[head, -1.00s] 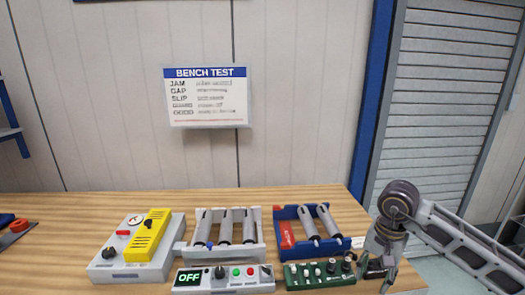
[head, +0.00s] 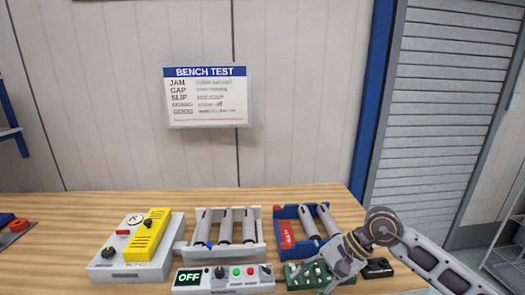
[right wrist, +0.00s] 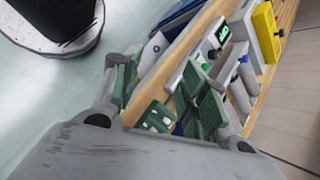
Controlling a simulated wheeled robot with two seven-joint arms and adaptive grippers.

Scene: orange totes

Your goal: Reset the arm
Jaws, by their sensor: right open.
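My right arm comes in from the right in the head view. Its gripper (head: 326,278) is over the green switch panel (head: 296,276) at the bench's front edge and hides part of it. In the right wrist view the two green-padded fingers (right wrist: 165,95) stand apart with nothing between them, so the gripper is open and empty. I cannot tell whether it touches the panel. My left gripper is not in view.
On the wooden bench (head: 70,208) stand a grey box with a yellow cover (head: 148,236), a grey roller tray (head: 262,236), a blue roller tray (head: 283,212) and a display box reading OFF (head: 222,287). A small black box (head: 378,268) lies at right. The back strip is clear.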

